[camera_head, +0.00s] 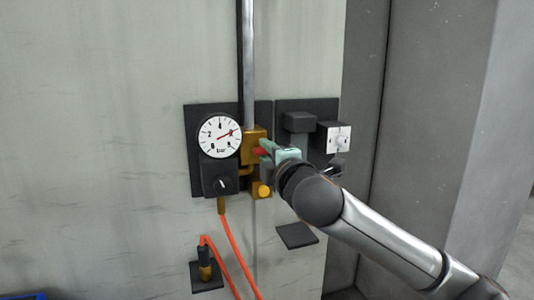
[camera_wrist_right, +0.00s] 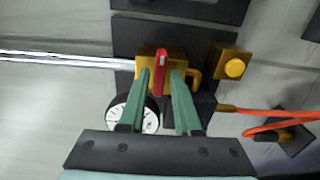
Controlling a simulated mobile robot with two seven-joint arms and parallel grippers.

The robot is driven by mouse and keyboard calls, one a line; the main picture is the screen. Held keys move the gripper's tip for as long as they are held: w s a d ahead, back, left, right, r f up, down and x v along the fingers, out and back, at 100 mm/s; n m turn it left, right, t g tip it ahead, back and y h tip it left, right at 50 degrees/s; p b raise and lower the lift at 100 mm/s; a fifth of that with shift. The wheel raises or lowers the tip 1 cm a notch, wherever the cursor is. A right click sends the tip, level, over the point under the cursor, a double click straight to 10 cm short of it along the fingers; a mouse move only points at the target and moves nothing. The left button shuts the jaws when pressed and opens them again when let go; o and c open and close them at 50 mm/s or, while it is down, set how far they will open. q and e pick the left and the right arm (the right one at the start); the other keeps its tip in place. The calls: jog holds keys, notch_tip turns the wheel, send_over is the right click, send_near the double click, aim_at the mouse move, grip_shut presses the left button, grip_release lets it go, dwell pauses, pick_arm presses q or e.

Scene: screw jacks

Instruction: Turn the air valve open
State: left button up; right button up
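The air valve is a brass block (camera_head: 250,145) on a dark wall plate, at the lower end of a vertical metal pipe. Its red handle (camera_wrist_right: 161,72) lies crosswise to the pipe in the right wrist view. In the head view only a bit of the red handle (camera_head: 262,151) shows, partly covered by my gripper. My right gripper (camera_wrist_right: 161,76) has its green fingers on either side of the handle, with a gap visible beside it. It also shows in front of the valve in the head view (camera_head: 267,150). My left gripper is not in view.
A round gauge (camera_head: 220,136) is just left of the valve, with a dark knob box (camera_head: 221,183) below. A brass fitting with a yellow button (camera_head: 264,190) is close below. An orange hose (camera_head: 232,252) hangs underneath. A white-faced switch box (camera_head: 339,139) is to the right.

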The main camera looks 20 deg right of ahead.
jog(key=shift+o, duration=0.9)
jog(key=shift+s, duration=0.1)
jog(key=s+b, duration=0.2)
jog(key=s, duration=1)
jog(key=shift+s+d+b, duration=0.15)
jog(key=shift+d+b, duration=0.05)
jog(key=shift+b, duration=0.15)
jog(key=w+a+f+m+g+y, duration=0.1)
jog(key=a+f+m+g, duration=0.15)
jog(key=f, duration=0.85)
jog(key=a+f+m+g+y, duration=0.1)
jog(key=f+m, duration=0.2)
jog(key=f, duration=0.7)
jog(key=w+a+f+m+g+y, duration=0.1)
jog(key=f+m+g+y, duration=0.1)
jog(key=f, duration=0.9)
jog(key=s+d+f+m+g+h, duration=0.1)
jog(key=s+f+m, duration=0.3)
jog(key=s+f, duration=0.7)
jog(key=s+d+f+m+g+h, duration=0.1)
jog(key=s+f+m, duration=0.4)
jog(key=s+f, duration=0.6)
notch_tip(320, 180, down, 5)
jog(key=shift+s+d+r+g, duration=0.1)
jog(key=shift+s+d+g, duration=0.2)
jog(key=shift+d+g, duration=0.35)
